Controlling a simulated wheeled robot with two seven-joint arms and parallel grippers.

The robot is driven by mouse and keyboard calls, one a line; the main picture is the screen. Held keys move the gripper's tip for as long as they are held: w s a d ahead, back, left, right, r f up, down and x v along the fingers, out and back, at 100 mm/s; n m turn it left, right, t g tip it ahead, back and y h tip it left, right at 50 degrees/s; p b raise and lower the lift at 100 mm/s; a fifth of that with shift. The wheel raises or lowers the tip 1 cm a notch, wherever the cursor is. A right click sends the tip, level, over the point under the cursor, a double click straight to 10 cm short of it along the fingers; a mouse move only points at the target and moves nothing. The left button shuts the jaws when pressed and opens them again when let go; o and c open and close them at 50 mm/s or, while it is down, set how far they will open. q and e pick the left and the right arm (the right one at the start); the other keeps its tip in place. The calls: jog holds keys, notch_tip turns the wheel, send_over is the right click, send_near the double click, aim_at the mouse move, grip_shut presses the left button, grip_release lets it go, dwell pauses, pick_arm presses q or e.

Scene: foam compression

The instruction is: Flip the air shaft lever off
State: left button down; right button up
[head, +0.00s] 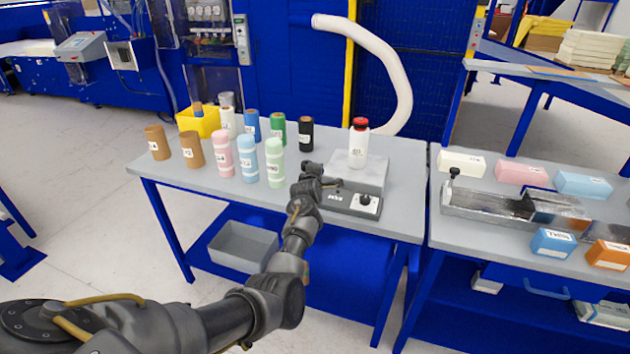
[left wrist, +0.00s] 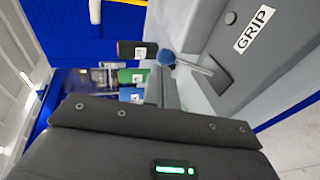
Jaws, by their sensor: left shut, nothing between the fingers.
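The air shaft lever (left wrist: 190,64) is a thin metal rod with a blue ball (left wrist: 167,57) at its end. In the left wrist view it comes out of a dark slot plate on the grey box, beside the GRIP label (left wrist: 254,29). In the head view the box (head: 352,203) stands at the table's right front, and I cannot make out the lever behind my gripper. My left gripper (head: 316,172) is shut and empty at the box's left end. In the left wrist view its fingertips (left wrist: 160,76) are close to the blue ball; contact is unclear. My right gripper is out of view.
A white bottle with a red cap (head: 359,145) stands on the box, and a black knob (head: 365,199) is on its front right. Several foam rolls, a black roll (head: 306,134) and a yellow bin (head: 198,121) stand to the left. A second table (head: 520,240) is at right.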

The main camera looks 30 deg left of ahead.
pick_arm(q)
jog(key=shift+r, duration=0.5)
jog(key=s+d+r+p, duration=0.2)
jog(key=s+d+r, duration=0.2)
jog(key=s+r, duration=0.3)
jog(key=s, duration=0.4)
jog(key=shift+d+r, duration=0.15)
jog(key=shift+r, duration=0.15)
